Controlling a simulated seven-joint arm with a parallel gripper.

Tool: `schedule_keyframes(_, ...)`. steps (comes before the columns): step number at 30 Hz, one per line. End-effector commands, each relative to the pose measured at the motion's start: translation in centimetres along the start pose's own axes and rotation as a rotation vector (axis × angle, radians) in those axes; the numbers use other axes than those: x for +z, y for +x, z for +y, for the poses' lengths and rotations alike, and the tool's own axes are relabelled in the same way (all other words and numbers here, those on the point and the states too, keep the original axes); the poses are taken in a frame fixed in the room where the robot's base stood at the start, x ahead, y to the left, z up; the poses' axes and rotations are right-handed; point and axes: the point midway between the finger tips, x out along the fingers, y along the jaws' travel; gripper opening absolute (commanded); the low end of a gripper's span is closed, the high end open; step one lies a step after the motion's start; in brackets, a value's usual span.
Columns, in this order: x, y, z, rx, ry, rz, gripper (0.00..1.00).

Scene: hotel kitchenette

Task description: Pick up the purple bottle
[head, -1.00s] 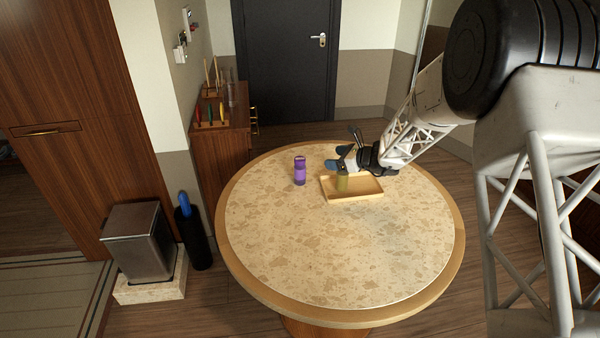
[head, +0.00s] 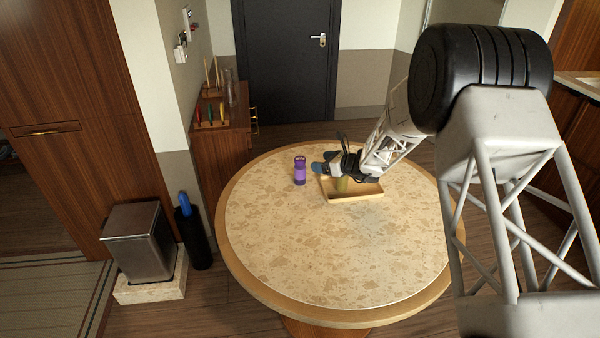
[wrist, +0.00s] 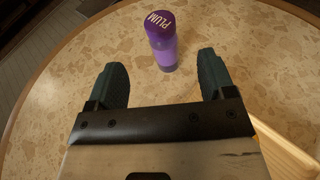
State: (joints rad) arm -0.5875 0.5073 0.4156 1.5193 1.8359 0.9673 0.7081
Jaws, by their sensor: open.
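The purple bottle (head: 300,172) stands upright on the round table, left of the tray. In the wrist view the bottle (wrist: 162,42) has a dark purple cap lettered "PLUM" and stands just beyond the fingertips, between their lines. My gripper (head: 318,168) is to the right of the bottle in the head view, over the tray's left end. In the wrist view my gripper (wrist: 162,72) is open and empty, its two dark fingers apart. The fingers do not appear to touch the bottle.
A shallow tan tray (head: 357,197) lies on the table (head: 300,250) under my gripper, with a yellowish-green item (head: 342,185) in it. The tray's edge (wrist: 285,150) shows at lower right in the wrist view. The table's front half is clear.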

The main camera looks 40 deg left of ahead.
Motion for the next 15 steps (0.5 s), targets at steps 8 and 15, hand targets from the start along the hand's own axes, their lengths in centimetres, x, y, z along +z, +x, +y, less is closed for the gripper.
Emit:
schedule_keyframes(8,0.0,3.4,0.1,0.002,-0.001,0.000,0.76)
schedule_keyframes(15,0.0,4.7,0.0,0.000,-0.001,0.000,0.76)
